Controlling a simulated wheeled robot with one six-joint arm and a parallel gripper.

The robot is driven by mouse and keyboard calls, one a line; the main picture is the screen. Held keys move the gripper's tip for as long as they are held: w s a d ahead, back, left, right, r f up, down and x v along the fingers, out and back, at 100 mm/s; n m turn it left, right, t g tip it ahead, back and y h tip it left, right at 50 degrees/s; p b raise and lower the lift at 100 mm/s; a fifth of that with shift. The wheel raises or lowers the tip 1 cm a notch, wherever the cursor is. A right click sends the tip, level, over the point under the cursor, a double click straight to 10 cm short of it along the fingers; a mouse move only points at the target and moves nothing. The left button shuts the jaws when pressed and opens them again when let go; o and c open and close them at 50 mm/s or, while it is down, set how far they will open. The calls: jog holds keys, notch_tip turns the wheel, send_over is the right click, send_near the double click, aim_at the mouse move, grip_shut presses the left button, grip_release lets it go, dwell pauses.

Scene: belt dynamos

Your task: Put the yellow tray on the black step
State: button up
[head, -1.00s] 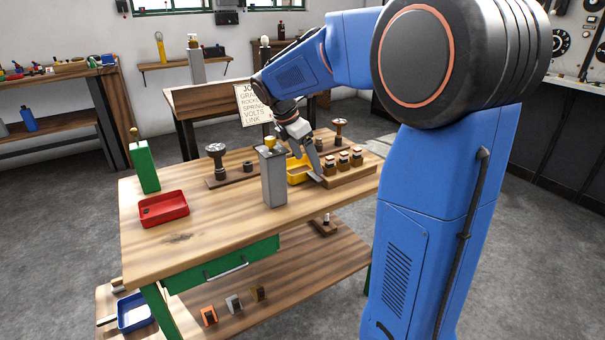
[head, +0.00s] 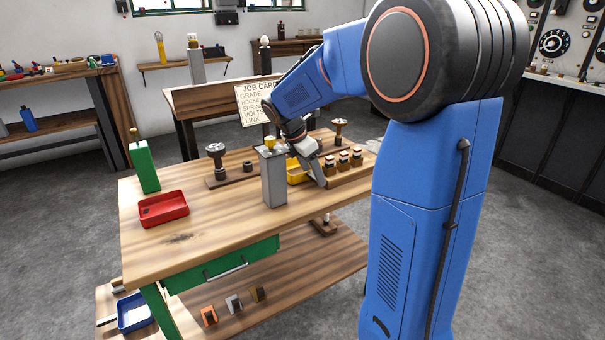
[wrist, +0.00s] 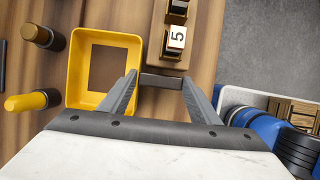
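The yellow tray (head: 294,174) sits on the wooden bench top, partly hidden by a grey post and my gripper in the head view. In the wrist view the tray (wrist: 74,85) is an open rectangular box with a flat bottom, and it looks empty. The other finger is to the right, clear of the tray. In the head view my gripper (head: 319,177) is low beside the tray. I cannot make out a black step.
A grey post (head: 273,177) stands in front of the tray. A wooden rack (head: 345,174) with small blocks is close on the right. A red tray (head: 163,208) and a green post (head: 144,165) are at the left. The bench's front middle is clear.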

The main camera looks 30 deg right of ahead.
jog(key=c, duration=0.7)
notch_tip(320, 180, up, 10)
